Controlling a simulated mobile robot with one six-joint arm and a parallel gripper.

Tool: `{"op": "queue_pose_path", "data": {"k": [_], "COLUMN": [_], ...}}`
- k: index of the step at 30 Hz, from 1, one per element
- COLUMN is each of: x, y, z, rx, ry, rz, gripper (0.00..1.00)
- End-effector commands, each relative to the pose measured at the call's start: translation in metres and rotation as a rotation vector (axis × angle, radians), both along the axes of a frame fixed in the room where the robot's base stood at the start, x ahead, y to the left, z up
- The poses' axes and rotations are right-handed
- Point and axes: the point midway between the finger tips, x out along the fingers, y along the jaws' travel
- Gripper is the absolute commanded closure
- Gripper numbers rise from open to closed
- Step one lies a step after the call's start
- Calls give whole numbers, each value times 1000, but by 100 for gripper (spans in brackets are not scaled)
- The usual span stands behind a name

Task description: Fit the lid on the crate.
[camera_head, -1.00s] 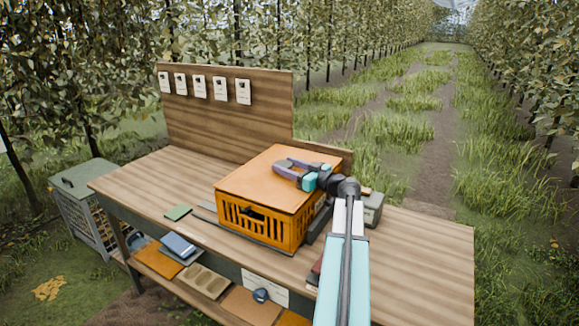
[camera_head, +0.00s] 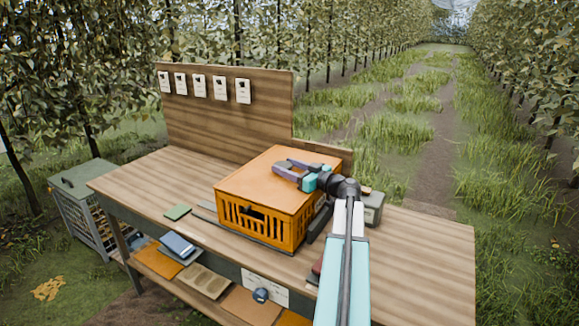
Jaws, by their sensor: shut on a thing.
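The orange slatted crate (camera_head: 262,229) stands on the wooden bench, with a dark handle opening in its front wall. The flat orange lid (camera_head: 254,180) lies over the crate's top, roughly lined up with its walls. From this view I cannot tell whether it is fully seated. My gripper (camera_head: 285,168) is at the lid's upper right part, coming from the right. Its jaws are shut on the lid, though the grip itself is partly hidden by the fingers.
The bench top (camera_head: 420,250) is clear at the right. A grey box (camera_head: 372,208) stands just right of the crate, behind my arm. A backboard (camera_head: 225,115) with several cards rises behind. A lower shelf holds trays.

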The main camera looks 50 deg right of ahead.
Motion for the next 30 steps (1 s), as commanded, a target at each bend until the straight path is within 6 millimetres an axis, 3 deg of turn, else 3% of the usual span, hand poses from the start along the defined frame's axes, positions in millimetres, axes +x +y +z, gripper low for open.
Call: {"op": "queue_pose_path", "data": {"k": [15, 16, 17, 30], "x": [0, 0, 0, -4], "y": [0, 0, 0, -1], "z": [-5, -5, -5, -6], "rx": [0, 0, 0, 0], "ry": [-1, -1, -1, 0], "rz": [0, 0, 0, -1], "gripper": [79, 47, 42, 40]}}
